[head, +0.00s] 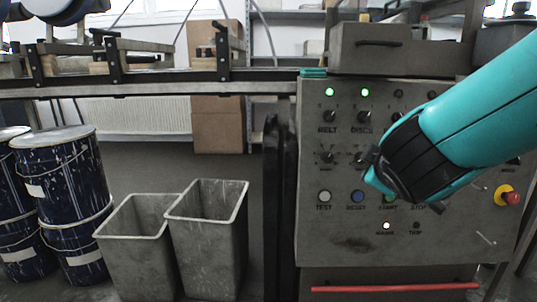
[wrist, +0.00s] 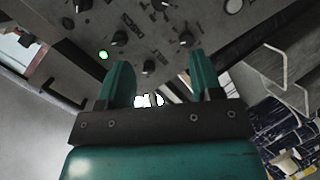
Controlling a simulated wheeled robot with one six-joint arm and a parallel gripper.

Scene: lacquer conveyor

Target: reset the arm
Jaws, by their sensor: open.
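My gripper (head: 372,180) is in front of the grey control panel (head: 335,235), at the end of my teal arm coming in from the right. It hides part of the middle knob row and the area above the START and STOP labels. In the wrist view my gripper (wrist: 160,72) shows two teal fingers spread apart, with nothing held between them. The panel (wrist: 85,30) and its black knobs lie beyond the fingertips. Whether the fingers touch the panel cannot be told.
Two green lamps (head: 329,92) and a lower white lamp (head: 386,226) are lit. A red emergency button (head: 509,198) sits at the panel's right. Two grey bins (head: 207,235) and blue drums (head: 70,190) stand left. The conveyor (head: 150,78) runs above them.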

